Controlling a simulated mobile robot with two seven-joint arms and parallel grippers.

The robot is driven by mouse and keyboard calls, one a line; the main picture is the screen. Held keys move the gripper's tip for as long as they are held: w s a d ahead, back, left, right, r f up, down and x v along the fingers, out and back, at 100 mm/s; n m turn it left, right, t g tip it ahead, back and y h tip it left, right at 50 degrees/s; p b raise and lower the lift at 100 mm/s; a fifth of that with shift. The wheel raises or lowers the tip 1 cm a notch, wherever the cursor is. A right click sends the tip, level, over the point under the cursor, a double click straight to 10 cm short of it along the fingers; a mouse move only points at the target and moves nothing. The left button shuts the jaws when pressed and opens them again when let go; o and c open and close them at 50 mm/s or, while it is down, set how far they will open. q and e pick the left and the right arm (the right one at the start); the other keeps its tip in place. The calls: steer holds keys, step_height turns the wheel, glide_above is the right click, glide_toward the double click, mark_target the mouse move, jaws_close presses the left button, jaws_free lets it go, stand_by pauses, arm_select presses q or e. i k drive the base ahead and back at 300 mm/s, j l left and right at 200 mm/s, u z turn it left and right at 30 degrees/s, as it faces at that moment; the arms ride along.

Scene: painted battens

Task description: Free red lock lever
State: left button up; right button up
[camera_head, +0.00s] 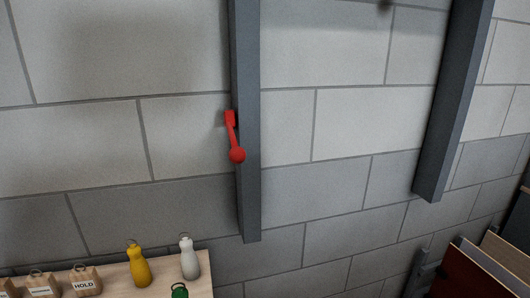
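The red lock lever (234,137) is on the side of a dark grey upright batten (248,60) on the block wall. Its square red mount is at the top, and the arm runs down and slightly right to a round red knob. Neither of my grippers shows in the head view, and nothing touches the lever.
A second grey batten (455,100) stands to the right. A wooden surface (204,270) at lower left holds a yellow bottle-shaped piece (139,267), a white one (189,259), a green piece (179,291) and wooden tags, one reading HOLD (86,281). Leaning panels (472,270) are at lower right.

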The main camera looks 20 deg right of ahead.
mark_target(237, 155)
steer(key=i+l, duration=0.1)
steer(key=l, duration=0.3)
steer(key=i+l, duration=0.1)
steer(key=l, duration=0.3)
steer(key=i+l, duration=0.1)
steer(key=l, duration=0.35)
